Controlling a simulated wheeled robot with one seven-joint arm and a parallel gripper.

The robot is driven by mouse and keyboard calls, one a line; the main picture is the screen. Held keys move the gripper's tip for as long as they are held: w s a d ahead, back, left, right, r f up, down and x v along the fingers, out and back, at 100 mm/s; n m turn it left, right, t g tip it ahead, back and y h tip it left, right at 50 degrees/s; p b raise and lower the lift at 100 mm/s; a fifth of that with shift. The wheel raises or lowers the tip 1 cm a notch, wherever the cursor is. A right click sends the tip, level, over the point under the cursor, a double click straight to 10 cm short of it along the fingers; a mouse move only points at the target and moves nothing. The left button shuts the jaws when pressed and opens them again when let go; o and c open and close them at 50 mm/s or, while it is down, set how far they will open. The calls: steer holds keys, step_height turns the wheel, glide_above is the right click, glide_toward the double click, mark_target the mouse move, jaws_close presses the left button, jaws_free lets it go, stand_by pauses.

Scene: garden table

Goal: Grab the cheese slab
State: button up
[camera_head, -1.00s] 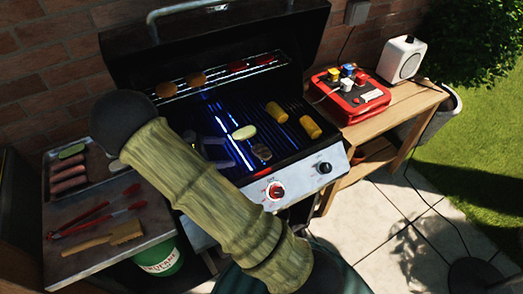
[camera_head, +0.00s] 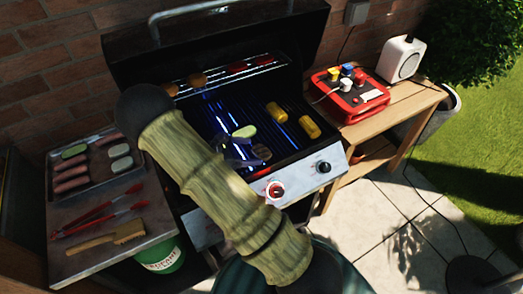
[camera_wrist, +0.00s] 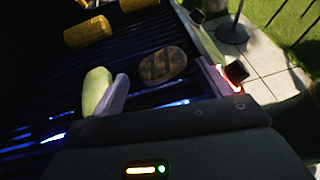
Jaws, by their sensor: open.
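A rounded slab with dark grill marks, which looks like the cheese slab, lies on the grill bars in the wrist view (camera_wrist: 163,65). It shows in the head view (camera_head: 262,153) near the grill's front edge. My gripper (camera_wrist: 163,72) is open, one finger on each side of the slab's near end in the picture; I cannot tell its height above the bars. The left finger is beside a pale green slice (camera_wrist: 95,90), which also shows in the head view (camera_head: 245,131). My arm hides part of the grill in the head view.
Two corn pieces (camera_head: 308,127) lie to the right on the grill. The grill's front panel with knobs (camera_head: 277,190) is close to the gripper. A tray (camera_head: 101,184) with sausages and slices stands left, above tongs (camera_head: 98,212) and a brush (camera_head: 105,239).

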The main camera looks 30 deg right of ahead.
mark_target(260, 150)
steer(key=shift+x, duration=1.55)
steer(key=c, duration=0.7)
step_height(260, 150, up, 10)
